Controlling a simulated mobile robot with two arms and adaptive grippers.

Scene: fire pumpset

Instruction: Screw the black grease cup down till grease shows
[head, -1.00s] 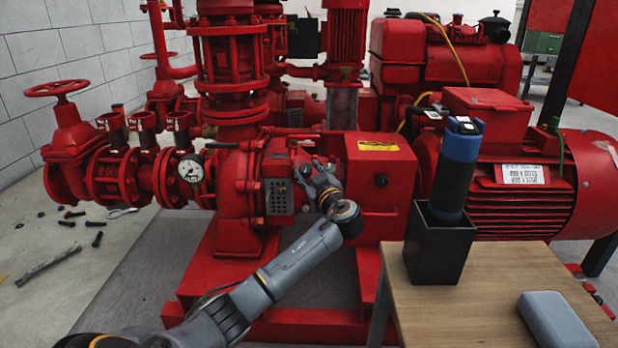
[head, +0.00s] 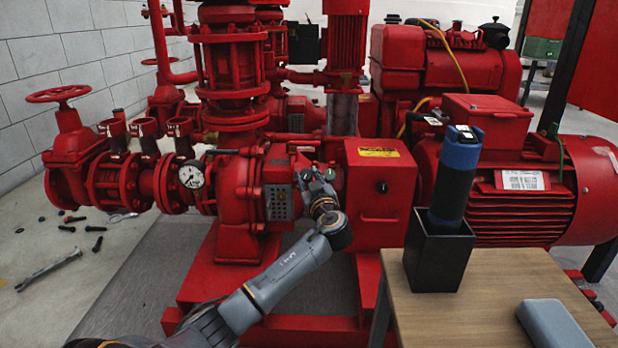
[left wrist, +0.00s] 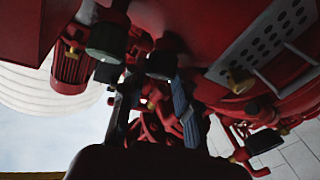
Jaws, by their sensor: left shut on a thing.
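My left gripper (head: 312,180) is at the pump's bearing housing (head: 282,172), beside the red guard box, with its fingers pointing into the pump. In the left wrist view its two grey fingers (left wrist: 152,90) stand on either side of a dark round cap, which I take for the black grease cup (left wrist: 160,65). The gripper is shut on it. A second dark cap (left wrist: 106,42) sits just left of it, outside the fingers. The cup's lower part is hidden, and I see no grease. My right gripper is in neither view.
The red guard box (head: 381,185) is close on the right of my gripper. A perforated grey plate (head: 279,202) is on the left. A wooden table (head: 490,270) at front right carries a black holder (head: 437,255) with a blue tool (head: 457,185) and a grey case (head: 556,326).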

